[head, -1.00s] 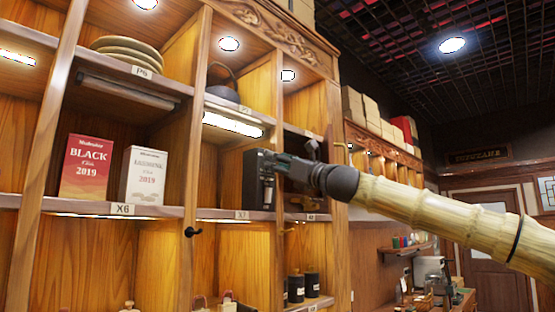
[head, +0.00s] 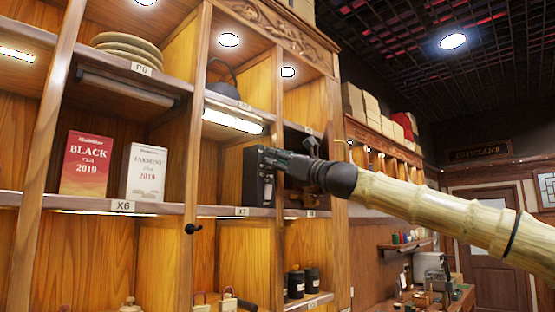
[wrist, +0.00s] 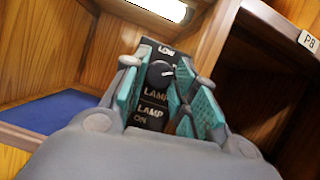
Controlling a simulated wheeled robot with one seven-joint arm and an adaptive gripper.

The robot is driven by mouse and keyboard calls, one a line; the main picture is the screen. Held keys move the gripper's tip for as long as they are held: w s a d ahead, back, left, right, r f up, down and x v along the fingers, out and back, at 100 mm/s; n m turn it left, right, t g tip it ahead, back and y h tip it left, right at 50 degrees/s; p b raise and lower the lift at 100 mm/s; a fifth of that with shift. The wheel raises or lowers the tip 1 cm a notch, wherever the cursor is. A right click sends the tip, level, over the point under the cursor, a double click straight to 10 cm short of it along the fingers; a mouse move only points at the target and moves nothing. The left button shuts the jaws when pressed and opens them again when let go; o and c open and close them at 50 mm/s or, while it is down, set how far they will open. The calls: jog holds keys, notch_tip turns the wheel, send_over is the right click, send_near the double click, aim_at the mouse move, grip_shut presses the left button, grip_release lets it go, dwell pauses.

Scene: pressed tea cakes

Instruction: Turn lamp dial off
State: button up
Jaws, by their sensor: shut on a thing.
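A black lamp control box (head: 259,178) stands upright in the shelf compartment labelled X7, seen in the head view. In the wrist view its face (wrist: 152,113) carries the words LOW, LAMP and LAMP ON. The round dark dial (wrist: 159,74) has a white pointer mark turned toward the upper right. My gripper (head: 279,163) reaches to the box from the right. In the wrist view my gripper (wrist: 165,82) has its teal-padded fingers on either side of the dial, shut on it. The exact contact between pads and dial is partly hidden.
Two tea boxes, red (head: 87,163) and white (head: 144,172), stand on the shelf to the left. A lit strip light (head: 232,121) is above the control box. Wooden shelf dividers (head: 192,150) flank the compartment. A dark hook (head: 193,229) sits below.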

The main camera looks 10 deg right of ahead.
jog(key=shift+w+d+r+n+g+h+p, duration=0.15)
jog(key=shift+n+g+p, duration=1.3)
jog(key=shift+n, duration=2.9)
jog(key=shift+s+r+n+g+h+p, duration=0.15)
jog(key=shift+n+g+p, duration=1.25)
jog(key=shift+n, duration=3)
jog(key=shift+w+d+r+n+g+h+p, duration=0.2)
jog(key=shift+n+g+p, duration=1.25)
jog(key=shift+n, duration=2.9)
jog(key=shift+a, duration=0.1)
jog(key=o, duration=1)
